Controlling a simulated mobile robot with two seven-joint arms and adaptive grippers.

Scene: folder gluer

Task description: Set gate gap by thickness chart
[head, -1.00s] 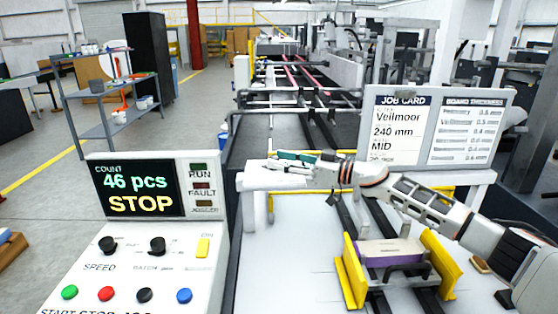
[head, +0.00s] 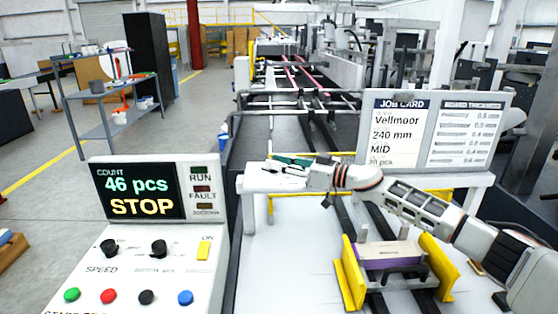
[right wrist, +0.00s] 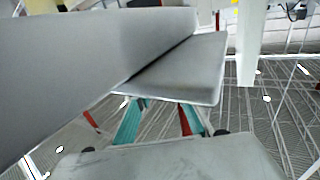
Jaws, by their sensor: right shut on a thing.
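My right gripper (head: 290,164) is at the left end of the white crossbeam (head: 252,183) over the feed table. In the right wrist view its fingers (right wrist: 158,122), teal and red, meet the edge of a grey plate-like part (right wrist: 185,80). It is shut on a part there that is mostly hidden, so I cannot tell its shape. My left gripper is out of view.
The control panel (head: 155,250) at left shows 46 pcs and STOP, with knobs and coloured buttons. A purple-sided stack (head: 388,262) sits between yellow guides (head: 352,272) on the table (head: 290,270). The table is clear left of them.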

